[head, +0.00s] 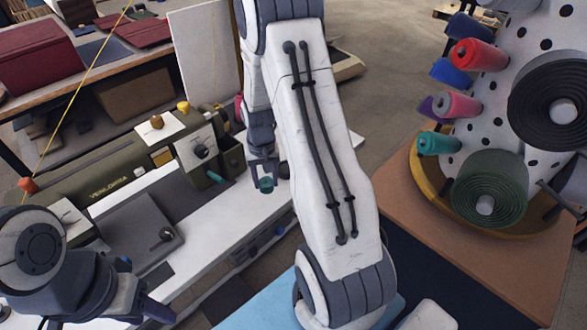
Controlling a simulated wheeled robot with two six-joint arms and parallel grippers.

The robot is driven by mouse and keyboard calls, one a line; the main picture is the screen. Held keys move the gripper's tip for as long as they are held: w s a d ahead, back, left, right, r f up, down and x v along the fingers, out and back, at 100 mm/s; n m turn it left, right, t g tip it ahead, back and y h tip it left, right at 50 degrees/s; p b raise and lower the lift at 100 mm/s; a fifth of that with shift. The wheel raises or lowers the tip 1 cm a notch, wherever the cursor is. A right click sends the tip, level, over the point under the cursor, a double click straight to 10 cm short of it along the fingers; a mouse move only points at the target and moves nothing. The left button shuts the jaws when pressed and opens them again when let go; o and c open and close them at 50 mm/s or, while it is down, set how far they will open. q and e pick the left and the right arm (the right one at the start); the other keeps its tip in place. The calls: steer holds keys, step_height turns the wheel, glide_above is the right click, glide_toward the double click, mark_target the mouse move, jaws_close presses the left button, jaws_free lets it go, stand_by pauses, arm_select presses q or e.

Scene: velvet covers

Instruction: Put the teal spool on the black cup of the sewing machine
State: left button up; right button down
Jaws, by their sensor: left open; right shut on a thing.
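My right gripper (264,176) is shut on the teal spool (266,185). It holds the spool beside the right end of the olive sewing machine (115,178), over or near the white table's right part; the height is hard to judge. I cannot tell for sure which is the black cup. My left gripper (158,312) is open at the lower left, in front of the machine and partly cut off by the view.
A white perforated rack (484,108) at the right carries several coloured spools, one of them teal (438,143), and large dark rolls. Brown and yellow spools (183,106) stand on the machine. A yellow thread runs up at the left. My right arm hides the middle.

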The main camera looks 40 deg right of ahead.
steer(key=s+d+r+m, duration=0.2)
steer(key=d+r+m, duration=0.15)
steer(key=d, duration=0.45)
steer(key=s+d+r+m, duration=0.2)
steer(key=d+m, duration=0.2)
steer(key=d, duration=0.5)
steer(key=w+a+f, duration=0.1)
steer(key=w+f, duration=0.1)
steer(key=w, duration=0.1)
steer(key=w+a+f+p, duration=0.1)
steer(key=w+a+f, duration=0.1)
steer(key=w, duration=0.1)
steer(key=w+a+f+p, duration=0.1)
steer(key=w+f, duration=0.1)
steer(key=w, duration=0.2)
steer(key=shift+a+f, duration=0.2)
steer(key=shift+a, duration=0.2)
step_height(320, 180, down, 3)
steer(key=shift+f+p, duration=0.1)
steer(key=shift+p, duration=0.65)
steer(key=shift+f+m, duration=0.25)
steer(key=shift+f, duration=0.1)
steer(key=shift+w+f, duration=0.1)
steer(key=shift+f, duration=0.1)
steer(key=shift+c, duration=1.6)
jaws_free()
